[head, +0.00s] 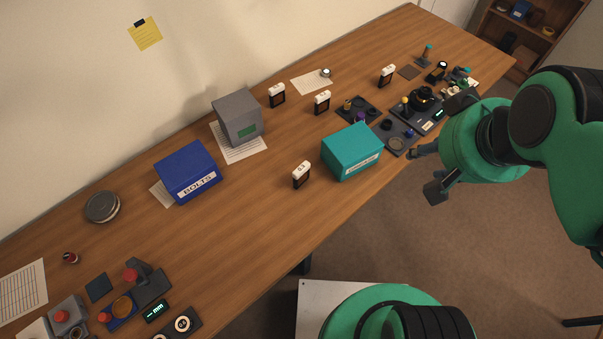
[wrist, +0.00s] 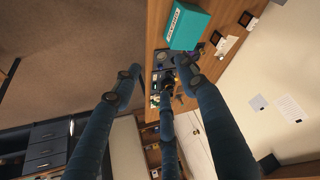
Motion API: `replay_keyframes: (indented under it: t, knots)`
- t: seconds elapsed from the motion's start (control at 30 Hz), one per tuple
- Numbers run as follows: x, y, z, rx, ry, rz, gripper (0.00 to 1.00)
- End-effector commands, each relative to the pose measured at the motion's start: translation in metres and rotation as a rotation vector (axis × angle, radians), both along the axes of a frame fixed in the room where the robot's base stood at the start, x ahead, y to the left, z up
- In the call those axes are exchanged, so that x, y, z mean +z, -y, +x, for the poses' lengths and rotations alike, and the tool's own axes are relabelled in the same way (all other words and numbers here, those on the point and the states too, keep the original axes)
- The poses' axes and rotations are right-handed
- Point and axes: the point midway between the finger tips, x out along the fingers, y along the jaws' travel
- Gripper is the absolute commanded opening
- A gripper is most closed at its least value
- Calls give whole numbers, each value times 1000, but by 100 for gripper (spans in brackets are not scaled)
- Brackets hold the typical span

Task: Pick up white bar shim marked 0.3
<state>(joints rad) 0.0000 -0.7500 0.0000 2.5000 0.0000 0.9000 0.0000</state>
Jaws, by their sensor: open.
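Several small black holders with white bars on top stand on the wooden table in the head view. One holder with a white bar (head: 301,168) is nearest the front edge, left of the teal box. Others are a white bar (head: 322,96) at centre, a white bar (head: 277,89) by the grey box, and a white bar (head: 387,69) farther right. Their marks are too small to read, so I cannot tell which is 0.3. My gripper (head: 428,173) is open and empty, off the table's front edge; its spread fingers also show in the wrist view (wrist: 160,76).
A teal box (head: 352,152), a blue bolts box (head: 188,172) and a grey box (head: 238,117) stand on the table (head: 245,210). Dark trays with lens parts (head: 415,112) crowd the right end. Tools and a display (head: 155,311) lie at the left front.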

Motion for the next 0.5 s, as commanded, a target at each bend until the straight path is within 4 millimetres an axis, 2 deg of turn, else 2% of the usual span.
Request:
replay_keyframes:
  t: [0.33, 0.5]
  knots:
    - [0, 0, 1, 6, -1, -2, 49]
    - [0, -6, 9, 72, -17, -28, 49]
